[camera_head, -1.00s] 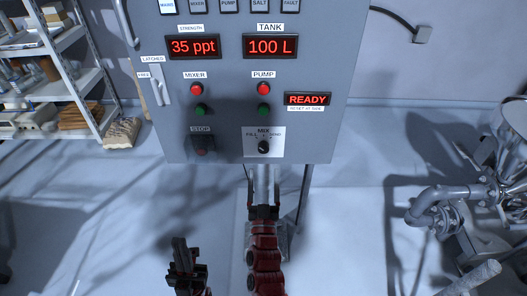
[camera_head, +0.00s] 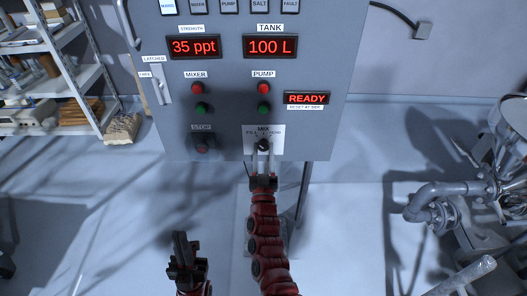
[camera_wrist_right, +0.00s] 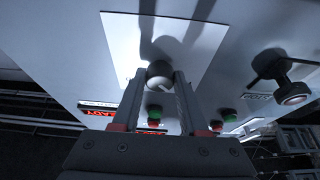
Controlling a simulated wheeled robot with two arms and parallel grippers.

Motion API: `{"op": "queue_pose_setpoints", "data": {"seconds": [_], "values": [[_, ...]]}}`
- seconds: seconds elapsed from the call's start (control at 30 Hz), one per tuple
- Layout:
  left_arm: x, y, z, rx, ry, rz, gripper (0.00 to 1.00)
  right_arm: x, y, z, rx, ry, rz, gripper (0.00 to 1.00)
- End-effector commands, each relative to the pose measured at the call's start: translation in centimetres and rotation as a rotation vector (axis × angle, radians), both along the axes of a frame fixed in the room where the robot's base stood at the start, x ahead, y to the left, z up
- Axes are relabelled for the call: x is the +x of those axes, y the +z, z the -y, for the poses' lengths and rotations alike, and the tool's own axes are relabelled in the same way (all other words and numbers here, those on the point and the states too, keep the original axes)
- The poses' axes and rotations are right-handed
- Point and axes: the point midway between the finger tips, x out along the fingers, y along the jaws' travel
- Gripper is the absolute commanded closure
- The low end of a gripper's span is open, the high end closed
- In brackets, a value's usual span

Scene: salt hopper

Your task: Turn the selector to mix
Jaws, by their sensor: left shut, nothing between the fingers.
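The selector is a dark round knob (camera_head: 263,145) on a white plate (camera_head: 276,134) at the bottom of the grey panel. The plate reads MIX at the top, FILL on the left and a partly hidden word on the right. I cannot tell which mark the knob points to. My right gripper (camera_head: 263,160) is just below the knob, fingers apart. In the right wrist view the knob (camera_wrist_right: 160,73) sits between the fingertips (camera_wrist_right: 160,80); firm contact is not clear. My left gripper (camera_head: 181,246) is shut and empty, low and left of the panel.
Red and green mixer (camera_head: 201,108) and pump (camera_head: 264,109) buttons sit above the knob. The READY display (camera_head: 307,98) is lit at the right. Pipework (camera_head: 432,199) stands at the right, shelves (camera_head: 60,75) at the left.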

Motion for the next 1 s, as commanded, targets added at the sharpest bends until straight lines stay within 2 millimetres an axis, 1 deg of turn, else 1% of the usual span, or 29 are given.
{"op": "queue_pose_setpoints", "data": {"seconds": [0.03, 0.1, 0.2, 0.4, 0.57, 0.77, 1.0], "values": [[0.0, 0.0, 0.0, 0.000, 0.000, 0.000, 1.00, 0.0, 0.0, 0.0, 0.000, -0.001, 0.000, 0.72], [0.0, 0.0, 0.0, 0.000, 0.000, 0.000, 1.00, 0.0, 0.0, 0.0, 0.000, -0.001, 0.000, 0.85], [0.0, 0.0, 0.0, 0.000, 0.000, 0.000, 1.00, 0.0, 0.0, 0.0, 0.000, -0.001, 0.000, 1.00], [0.0, -0.1, 0.0, 0.000, 0.000, 0.000, 1.00, 0.0, 0.0, 0.0, 0.006, -0.001, 0.001, 1.00], [0.0, -0.8, 0.0, 0.000, 0.000, 0.000, 1.00, 0.0, -0.2, 0.0, 0.044, -0.001, 0.001, 1.00], [0.0, -2.3, 0.0, 0.000, 0.000, 0.000, 1.00, 0.0, -0.4, -0.1, 0.157, -0.001, 0.003, 1.00], [0.0, -4.2, 0.0, 0.000, 0.000, 0.000, 1.00, 0.0, -0.3, -0.2, 0.358, -0.001, 0.002, 1.00]]}}
